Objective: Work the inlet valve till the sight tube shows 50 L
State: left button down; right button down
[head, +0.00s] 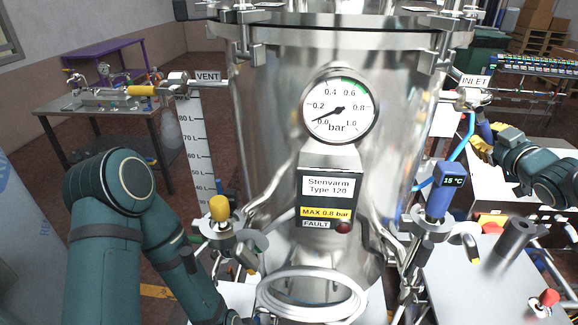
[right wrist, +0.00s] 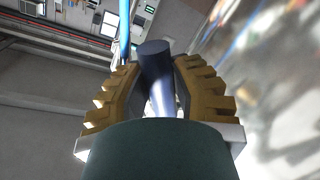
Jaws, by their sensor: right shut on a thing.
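The inlet valve (head: 466,97) sits at the upper right of the steel tank (head: 270,100), under an INLET label. Its blue lever (head: 485,131) hangs down and is held by my right gripper (head: 483,142). In the right wrist view the ribbed yellow fingers of the gripper (right wrist: 160,85) close around the lever's dark end (right wrist: 154,58). The sight tube's scale (head: 193,140) stands left of the tank, with litre marks from about 80 L downward; its lower part is partly hidden and I cannot read the liquid level. My left arm is at lower left, its gripper out of view.
A pressure gauge (head: 339,109) on the tank front reads near the low end. Below it are a MAX 0.8 bar plate and a FAULT lamp (head: 343,227).

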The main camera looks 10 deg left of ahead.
jog(key=shift+a+f+m+t+y+b, duration=0.15)
jog(key=shift+a+f+m+b, duration=0.1)
jog(key=shift+a+m, duration=0.7)
jog(key=shift+a+f+m+t+y+b, duration=0.2)
jog(key=shift+a+m, duration=0.4)
jog(key=shift+m, duration=0.65)
jog(key=shift+a+f+m+t+y+b, duration=0.15)
jog(key=shift+a+f+m, duration=0.15)
jog(key=shift+a+m, duration=0.65)
jog(key=shift+d, duration=0.2)
jog(key=c, duration=0.8)
grip_release()
jog(key=shift+o, duration=0.2)
jog(key=shift+s, duration=0.1)
jog(key=v, duration=1.2)
